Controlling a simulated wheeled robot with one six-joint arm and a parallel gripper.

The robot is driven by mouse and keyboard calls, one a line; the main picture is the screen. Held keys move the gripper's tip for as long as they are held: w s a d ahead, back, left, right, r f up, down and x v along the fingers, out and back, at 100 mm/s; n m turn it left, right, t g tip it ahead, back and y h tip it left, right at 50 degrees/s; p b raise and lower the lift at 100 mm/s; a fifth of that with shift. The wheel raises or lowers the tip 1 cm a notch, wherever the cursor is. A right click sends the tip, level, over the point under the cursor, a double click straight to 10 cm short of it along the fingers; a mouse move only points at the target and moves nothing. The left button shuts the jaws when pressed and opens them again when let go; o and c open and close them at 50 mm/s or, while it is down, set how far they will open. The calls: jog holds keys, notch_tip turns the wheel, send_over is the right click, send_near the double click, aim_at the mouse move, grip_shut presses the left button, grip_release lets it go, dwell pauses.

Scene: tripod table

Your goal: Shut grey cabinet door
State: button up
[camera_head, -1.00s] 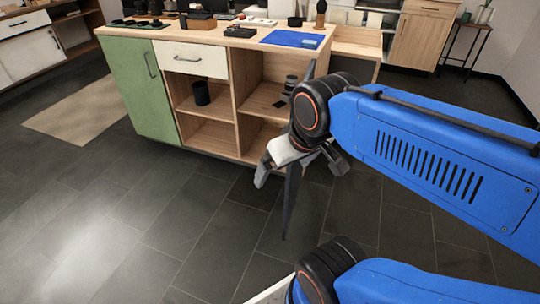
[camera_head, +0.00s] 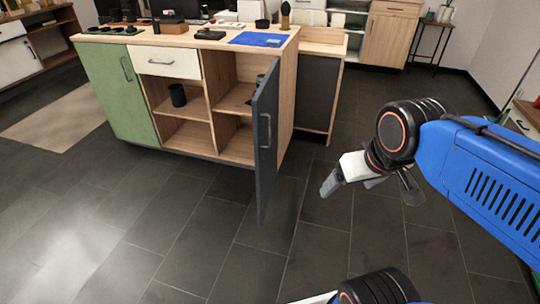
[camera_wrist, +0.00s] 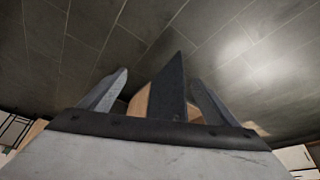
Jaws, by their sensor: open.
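The grey cabinet door (camera_head: 265,165) stands open at the right end of the wooden cabinet (camera_head: 228,137), swung out toward me. Its outer face and bar handle (camera_head: 266,130) face right in the head view. My gripper (camera_head: 329,185) is open and empty, in free space right of the door on its outer side, visibly apart from it in the head view. In the wrist view the two fingers frame a dark upright slab (camera_wrist: 171,85), which looks like the door seen nearly edge-on beyond my gripper (camera_wrist: 158,78).
The cabinet's open shelves hold a dark cup (camera_head: 178,95). A green door (camera_head: 117,95) and a white drawer (camera_head: 168,62) are shut. A blue mat (camera_head: 258,39) lies on top. The tiled floor in front is clear.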

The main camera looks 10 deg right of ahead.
jog(key=shift+w+a+r, duration=0.1)
jog(key=shift+w+r, duration=0.05)
jog(key=shift+w, duration=0.1)
jog(key=c, duration=0.5)
jog(key=w+m, duration=0.1)
jog(key=w+r+m, duration=0.1)
jog(key=w, duration=0.1)
jog(key=w+a+r+m, duration=0.1)
jog(key=m, duration=0.1)
jog(key=shift+w+g+y, duration=0.25)
jog(key=shift+g+y, duration=0.05)
grip_shut()
jog(key=w+a+r+m+g+y, duration=0.1)
jog(key=w+a+m+g+y, duration=0.2)
jog(key=w+m, duration=1.95)
jog(key=w+a+f+n, duration=0.3)
jog(key=w+a+f, duration=0.4)
jog(key=a+f, duration=0.1)
jog(key=shift+a+f+t, duration=0.15)
jog(key=shift+f+t, duration=0.15)
jog(key=shift+f, duration=0.4)
